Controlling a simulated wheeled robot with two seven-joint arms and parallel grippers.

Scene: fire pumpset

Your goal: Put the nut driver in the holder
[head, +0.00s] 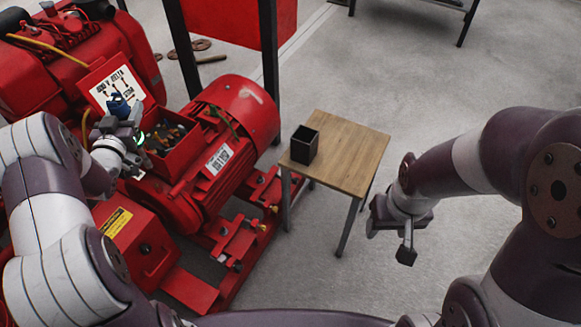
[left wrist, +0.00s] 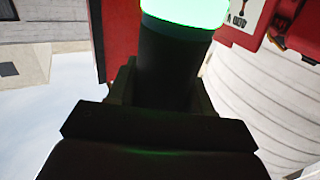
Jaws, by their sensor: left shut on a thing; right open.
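My left gripper (head: 124,117) is at the left in the head view, above the red pump machine and in front of its white label plate. It is shut on a blue-handled tool, which I take to be the nut driver (head: 119,104); its shaft is not clear. In the left wrist view a dark cylinder with a bright green top, likely its handle (left wrist: 178,62), sits between the fingers. The holder (head: 304,146), a black, open-topped square box, stands upright on the small wooden table, well right of my left gripper. My right gripper (head: 398,232) is open and empty, right of the table.
The wooden table (head: 350,160) has bare top to the right of the holder. The red motor (head: 236,112) stands between toolbox and table. Grey floor (head: 400,75) is clear behind the table.

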